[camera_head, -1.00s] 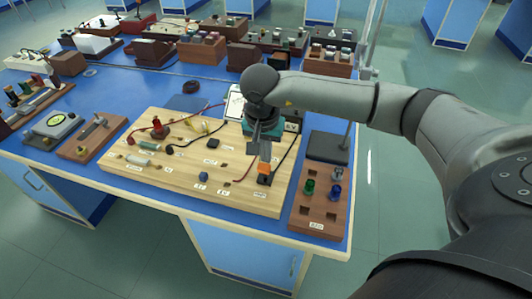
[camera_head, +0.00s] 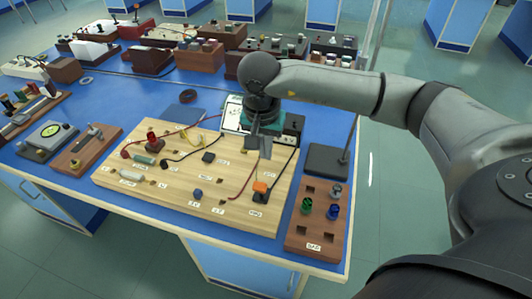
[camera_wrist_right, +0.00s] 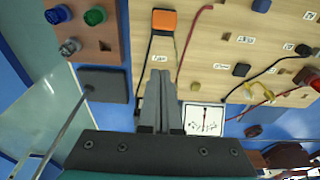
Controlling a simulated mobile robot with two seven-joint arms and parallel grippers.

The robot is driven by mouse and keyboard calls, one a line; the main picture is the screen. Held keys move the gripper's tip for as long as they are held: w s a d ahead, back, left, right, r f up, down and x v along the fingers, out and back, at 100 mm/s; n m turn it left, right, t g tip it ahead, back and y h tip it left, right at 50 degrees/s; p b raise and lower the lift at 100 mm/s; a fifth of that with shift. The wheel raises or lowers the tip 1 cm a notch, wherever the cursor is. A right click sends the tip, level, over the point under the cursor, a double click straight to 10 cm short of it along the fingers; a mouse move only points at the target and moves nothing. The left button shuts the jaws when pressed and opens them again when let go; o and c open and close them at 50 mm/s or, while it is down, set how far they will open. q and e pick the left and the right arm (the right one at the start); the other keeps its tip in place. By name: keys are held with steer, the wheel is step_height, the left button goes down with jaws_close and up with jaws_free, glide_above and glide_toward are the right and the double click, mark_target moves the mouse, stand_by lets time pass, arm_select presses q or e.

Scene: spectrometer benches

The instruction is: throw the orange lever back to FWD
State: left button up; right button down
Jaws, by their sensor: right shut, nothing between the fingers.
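The orange lever (camera_head: 261,187) stands on a small black base near the front right of the pale wooden board (camera_head: 180,190). It also shows in the right wrist view (camera_wrist_right: 164,20), at the top, with a white label beside its base. I cannot read the label surely, nor tell the lever's throw position. My right gripper (camera_head: 264,150) is shut and empty above the board, behind the lever and apart from it. Its closed fingers show in the right wrist view (camera_wrist_right: 159,75), pointing towards the lever with a gap between. My left gripper is not in view.
A brown block (camera_head: 318,228) with green and blue terminals lies right of the board. A dark stand base (camera_head: 327,160) with an upright rod is behind it. A white-faced meter (camera_wrist_right: 204,118) lies near my fingers. Red and black wires cross the board.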

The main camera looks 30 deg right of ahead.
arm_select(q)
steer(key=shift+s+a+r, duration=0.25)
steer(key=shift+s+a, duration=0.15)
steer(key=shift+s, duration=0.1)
arm_select(e)
steer(key=s+a+r, duration=0.3)
steer(key=a+r, duration=0.1)
steer(key=r, duration=0.2)
steer(key=shift+s+a+r, duration=0.15)
steer(key=shift+s, duration=0.1)
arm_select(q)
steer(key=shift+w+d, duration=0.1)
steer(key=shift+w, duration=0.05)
